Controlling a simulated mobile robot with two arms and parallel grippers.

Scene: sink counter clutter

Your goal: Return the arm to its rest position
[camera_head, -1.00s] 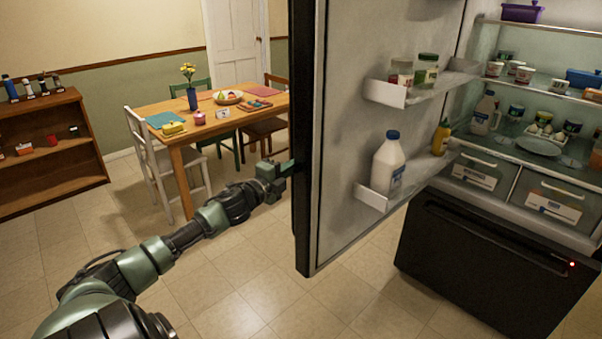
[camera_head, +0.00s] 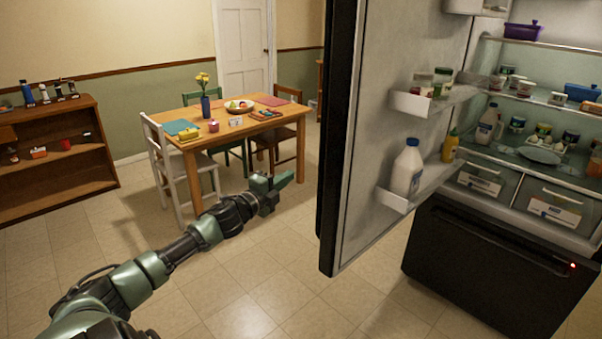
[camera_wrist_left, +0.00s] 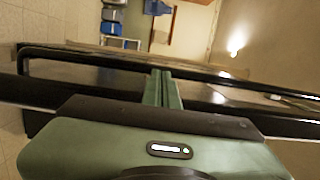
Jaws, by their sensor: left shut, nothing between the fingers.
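My left arm reaches from the lower left across the head view. Its green and black gripper (camera_head: 277,181) is in the open air just left of the open fridge door (camera_head: 345,150), apart from it. Its fingers are shut with nothing between them. In the left wrist view the shut green fingers (camera_wrist_left: 165,88) point toward a long dark handle bar and dark panel edge (camera_wrist_left: 230,75); I cannot tell how far off these are. My right gripper is not in view.
The fridge stands open on the right, with milk (camera_head: 407,168) and jars on its door shelves. A wooden table (camera_head: 240,122) with chairs stands behind my gripper. A low brown shelf (camera_head: 60,165) is at the left. The tiled floor (camera_head: 270,270) between is clear.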

